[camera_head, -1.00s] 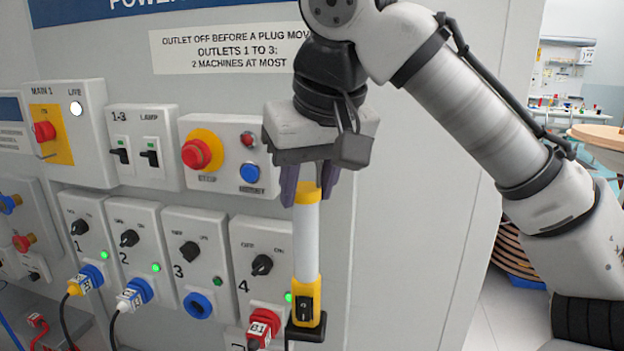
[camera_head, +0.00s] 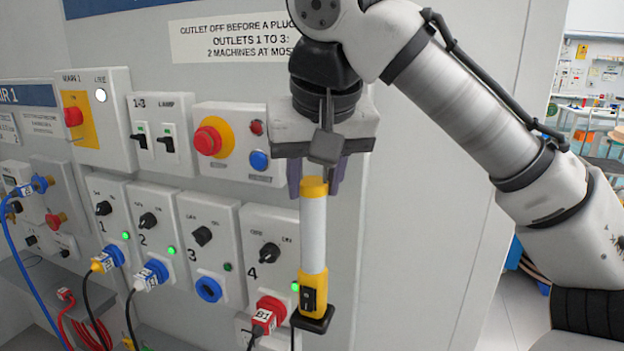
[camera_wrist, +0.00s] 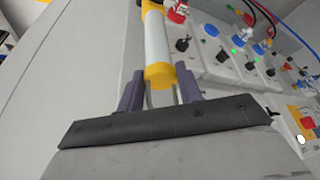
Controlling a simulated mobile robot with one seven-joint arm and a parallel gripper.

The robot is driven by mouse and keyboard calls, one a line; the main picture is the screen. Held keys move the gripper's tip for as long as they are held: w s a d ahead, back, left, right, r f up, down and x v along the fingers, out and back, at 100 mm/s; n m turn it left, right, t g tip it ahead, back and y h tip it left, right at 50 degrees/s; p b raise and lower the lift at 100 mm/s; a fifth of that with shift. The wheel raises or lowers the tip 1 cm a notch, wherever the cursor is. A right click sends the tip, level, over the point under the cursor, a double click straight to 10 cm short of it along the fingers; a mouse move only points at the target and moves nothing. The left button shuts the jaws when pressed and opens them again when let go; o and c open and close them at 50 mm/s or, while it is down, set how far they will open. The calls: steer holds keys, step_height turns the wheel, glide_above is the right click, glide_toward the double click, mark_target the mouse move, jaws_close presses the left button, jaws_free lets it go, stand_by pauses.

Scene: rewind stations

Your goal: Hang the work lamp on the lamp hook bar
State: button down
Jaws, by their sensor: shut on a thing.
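The work lamp (camera_head: 313,238) is a white tube with yellow ends, a black switch on its lower part and a dark square foot. It hangs upright below my gripper (camera_head: 316,180), which is shut on its upper end. In the wrist view the lamp (camera_wrist: 157,42) runs away from between the two purple fingers of my gripper (camera_wrist: 160,92). A thin metal loop shows at the lamp's end between the fingers. The lamp is in front of the panel, just right of outlet 4. I cannot make out the lamp hook bar in either view.
The grey power panel (camera_head: 400,200) carries an emergency stop button (camera_head: 208,140), a lamp switch box (camera_head: 155,135) and numbered outlets. A red plug (camera_head: 268,312) sits in outlet 4, beside the lamp. Blue, red and black cables hang at lower left. Bare panel lies right of the lamp.

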steer(key=w+d+f+p, duration=0.1)
steer(key=w+d, duration=0.1)
steer(key=w, duration=0.5)
steer(key=shift+w+d+f, duration=0.25)
steer(key=shift+w, duration=0.1)
stand_by(0.5)
stand_by(0.6)
steer(key=c, duration=0.9)
jaws_free()
steer(key=shift+o, duration=0.2)
steer(key=shift+f, duration=0.1)
